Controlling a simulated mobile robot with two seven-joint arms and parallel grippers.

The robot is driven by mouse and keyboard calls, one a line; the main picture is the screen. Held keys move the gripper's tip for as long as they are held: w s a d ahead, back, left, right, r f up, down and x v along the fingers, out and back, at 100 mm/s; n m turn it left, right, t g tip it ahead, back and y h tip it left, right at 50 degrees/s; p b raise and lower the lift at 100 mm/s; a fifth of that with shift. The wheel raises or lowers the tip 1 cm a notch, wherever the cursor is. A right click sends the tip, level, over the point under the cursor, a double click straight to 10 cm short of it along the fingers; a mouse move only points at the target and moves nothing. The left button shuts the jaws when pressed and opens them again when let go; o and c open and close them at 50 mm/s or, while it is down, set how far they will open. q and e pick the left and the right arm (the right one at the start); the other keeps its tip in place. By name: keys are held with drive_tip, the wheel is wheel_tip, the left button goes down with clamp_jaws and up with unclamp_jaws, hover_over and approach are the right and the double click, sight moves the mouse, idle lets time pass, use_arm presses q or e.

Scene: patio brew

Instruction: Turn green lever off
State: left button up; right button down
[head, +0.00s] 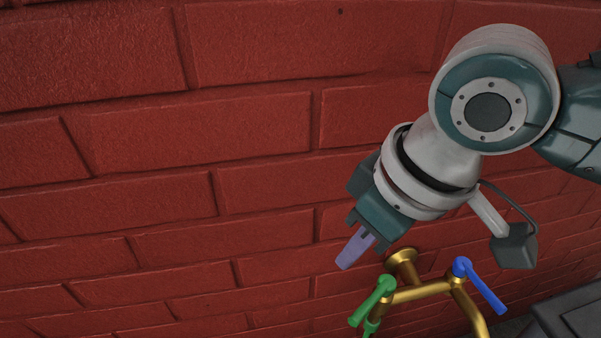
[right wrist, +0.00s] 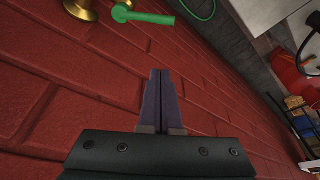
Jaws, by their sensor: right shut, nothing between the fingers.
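A brass tap (head: 420,291) with two levers stands out from the red brick wall. The green lever (head: 373,300) is on its left branch and slants down to the left in the head view. The blue lever (head: 480,285) is on the right branch and slants down to the right. My right gripper (head: 343,266) is shut and empty, above and left of the green lever, apart from it. In the right wrist view the purple fingers (right wrist: 159,72) are together, and the green lever (right wrist: 145,16) lies beyond their tips at the top. My left gripper is not in view.
The red brick wall (head: 150,200) fills most of the head view, close behind the gripper. A grey surface (head: 575,318) is at the lower right. The right wrist view shows a green loop (right wrist: 200,8) and a red object (right wrist: 292,70) farther off.

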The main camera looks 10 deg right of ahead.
sight(371, 302)
wheel_tip(371, 302, down, 9)
drive_tip(key=s+b, duration=0.1)
drive_tip(key=b, duration=0.3)
drive_tip(key=shift+s+d+b, duration=0.15)
drive_tip(key=shift+d+b, duration=0.15)
drive_tip(key=shift+r, duration=0.1)
